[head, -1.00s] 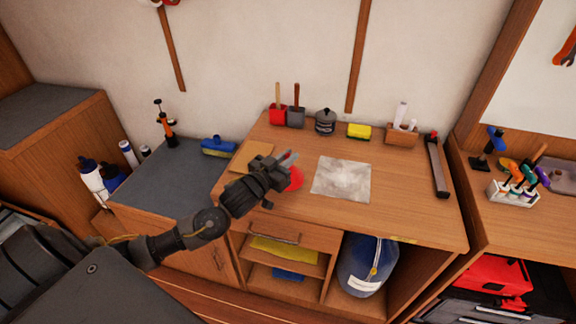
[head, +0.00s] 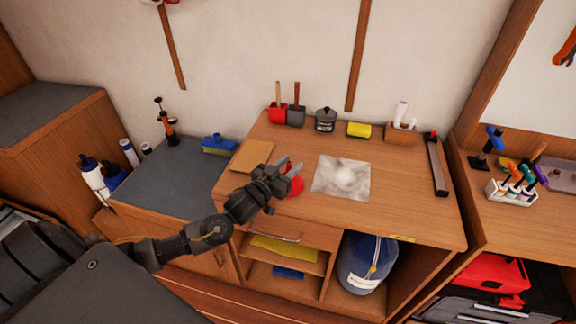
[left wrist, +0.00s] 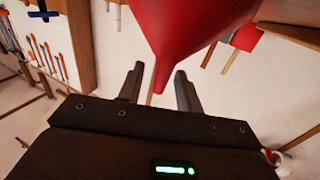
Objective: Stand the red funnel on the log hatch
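The red funnel (head: 295,187) is on the wooden desk, partly hidden behind my left gripper (head: 292,168). The left wrist view, which looks upside down, shows the funnel (left wrist: 190,30) with its wide end away from me and its narrow spout pointing toward the gripper. My left gripper (left wrist: 158,90) is open, its fingers on either side of the spout tip with gaps showing. A pale grey square plate (head: 340,179) lies flat on the desk to the right, and a tan square (head: 252,156) to the left. I cannot tell which is the log hatch. My right gripper is not in view.
At the back of the desk (head: 410,215) stand red and grey scoops (head: 287,116), a dark pot (head: 325,121), a yellow sponge (head: 359,130) and a wooden holder (head: 400,134). A long dark tool (head: 437,165) lies at the right. The desk right of the plate is clear.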

